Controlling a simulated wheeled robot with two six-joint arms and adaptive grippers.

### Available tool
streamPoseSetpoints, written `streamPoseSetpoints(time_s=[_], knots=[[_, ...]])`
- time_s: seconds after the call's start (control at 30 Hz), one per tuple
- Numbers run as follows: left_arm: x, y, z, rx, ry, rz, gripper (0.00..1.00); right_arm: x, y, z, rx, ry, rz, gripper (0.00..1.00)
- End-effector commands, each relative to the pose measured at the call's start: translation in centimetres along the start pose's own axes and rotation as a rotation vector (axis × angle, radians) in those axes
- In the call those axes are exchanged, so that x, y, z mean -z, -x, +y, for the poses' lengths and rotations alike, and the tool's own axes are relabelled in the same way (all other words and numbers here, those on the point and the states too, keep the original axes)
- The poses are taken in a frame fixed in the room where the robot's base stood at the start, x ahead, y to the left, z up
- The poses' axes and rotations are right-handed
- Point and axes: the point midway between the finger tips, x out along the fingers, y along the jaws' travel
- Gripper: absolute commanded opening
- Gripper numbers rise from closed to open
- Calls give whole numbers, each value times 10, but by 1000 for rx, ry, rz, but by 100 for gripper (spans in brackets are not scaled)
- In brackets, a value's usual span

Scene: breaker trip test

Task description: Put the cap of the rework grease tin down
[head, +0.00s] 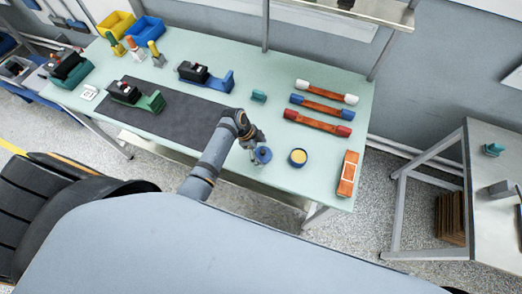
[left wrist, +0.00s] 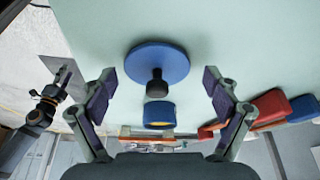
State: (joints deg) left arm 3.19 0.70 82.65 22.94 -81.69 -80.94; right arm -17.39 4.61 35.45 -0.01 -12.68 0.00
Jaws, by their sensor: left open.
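The blue cap (head: 263,156) of the grease tin appears to lie on the pale green table, its dark knob facing up. In the left wrist view the cap (left wrist: 150,60) and its knob show between and beyond the spread fingers. The open blue tin (head: 298,158), with yellow grease inside, stands just right of the cap; it also shows in the left wrist view (left wrist: 159,115). My left gripper (head: 257,141) is open, close to the cap, with a gap between each finger and the knob.
Three orange bars with white, blue and red ends (head: 318,123) lie behind the tin. An orange box (head: 348,174) lies to its right. A dark mat (head: 165,112) with breaker parts spreads to the left. The table's front edge is close to the cap.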

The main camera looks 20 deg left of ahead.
Motion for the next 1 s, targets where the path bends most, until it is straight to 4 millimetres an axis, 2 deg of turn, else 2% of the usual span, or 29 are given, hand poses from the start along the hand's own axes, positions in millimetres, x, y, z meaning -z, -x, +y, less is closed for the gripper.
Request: streamPoseSetpoints(time_s=[0.17,0.5,0.63,0.8,1.0], knots=[[1,10,-1,2,0,-1,88,4,1,-3,3,-2,7,40],[0,88,-1,4,-3,-3,88,4,-12,-4,3,-2,8,40],[0,111,-1,3,-1,-2,88,3,-15,-4,3,-2,8,40],[2,123,0,0,0,0,88,3,-16,-2,2,-1,7,40],[2,124,0,-1,0,0,88,3,-15,0,-1,0,7,40]])
